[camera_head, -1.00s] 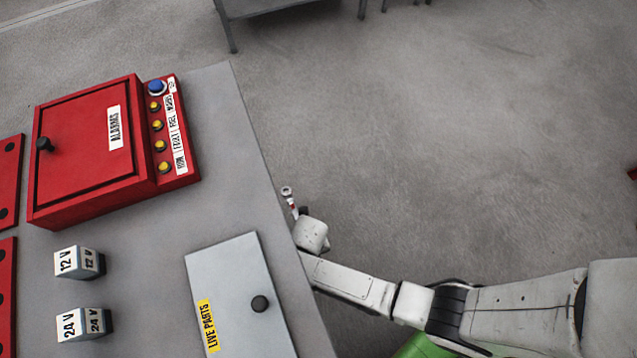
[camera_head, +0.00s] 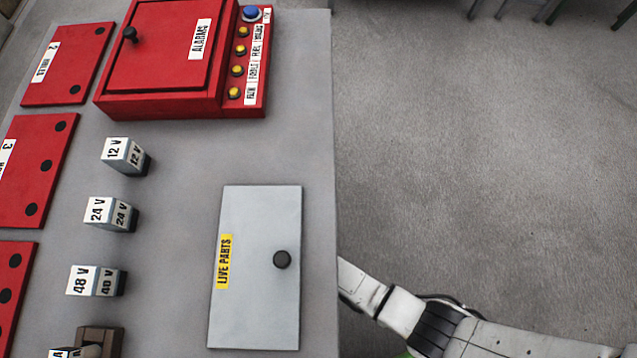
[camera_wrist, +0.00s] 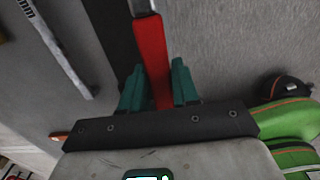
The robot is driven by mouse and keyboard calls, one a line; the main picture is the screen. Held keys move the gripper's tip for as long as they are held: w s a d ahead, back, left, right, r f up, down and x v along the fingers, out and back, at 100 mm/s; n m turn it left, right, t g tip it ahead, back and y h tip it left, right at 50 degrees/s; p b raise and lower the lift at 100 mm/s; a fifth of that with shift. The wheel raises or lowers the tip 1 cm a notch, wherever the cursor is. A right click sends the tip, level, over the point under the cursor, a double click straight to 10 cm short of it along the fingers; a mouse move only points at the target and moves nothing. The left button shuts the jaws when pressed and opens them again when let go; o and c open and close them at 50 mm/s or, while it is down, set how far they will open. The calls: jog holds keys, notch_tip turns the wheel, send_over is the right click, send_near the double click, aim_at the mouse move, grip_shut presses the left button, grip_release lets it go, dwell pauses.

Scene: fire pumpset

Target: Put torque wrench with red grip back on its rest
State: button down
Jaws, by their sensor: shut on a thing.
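The torque wrench with red grip (camera_wrist: 151,60) is in the wrist view. Its red grip stands between the green fingers of my gripper (camera_wrist: 158,85), which is shut on it. A bare metal shaft runs from the grip out of the top of the view, so the wrench's far end is hidden. In the head view my arm reaches behind the grey panel's right edge, and the gripper and wrench are hidden there. I cannot make out the wrench's rest in either view.
The grey panel (camera_head: 180,180) carries a red alarms box (camera_head: 165,50), a "LIVE PARTS" door (camera_head: 255,310) with a black knob, and voltage blocks (camera_head: 110,213). In the wrist view a pale marked bar (camera_wrist: 55,45) lies at upper left.

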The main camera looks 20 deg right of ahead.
jog(key=shift+w+a+b, duration=0.3)
jog(key=shift+a+b, duration=0.15)
jog(key=shift+a, duration=0.35)
jog(key=shift+w+a+b, duration=0.3)
jog(key=shift+a+b, duration=0.2)
jog(key=shift+a, duration=0.35)
jog(key=shift+w+a+b, duration=0.3)
jog(key=shift+a+b, duration=0.15)
jog(key=shift+a, duration=0.35)
jog(key=shift+f+b, duration=1.55)
jog(key=shift+f, duration=0.8)
jog(key=shift+f+b, duration=0.35)
jog(key=shift+f, duration=0.2)
jog(key=c, duration=0.8)
grip_release()
jog(key=shift+d, duration=0.1)
jog(key=shift+o, duration=0.2)
jog(key=shift+s, duration=0.1)
notch_tip(320, 180, up, 6)
jog(key=p, duration=0.6)
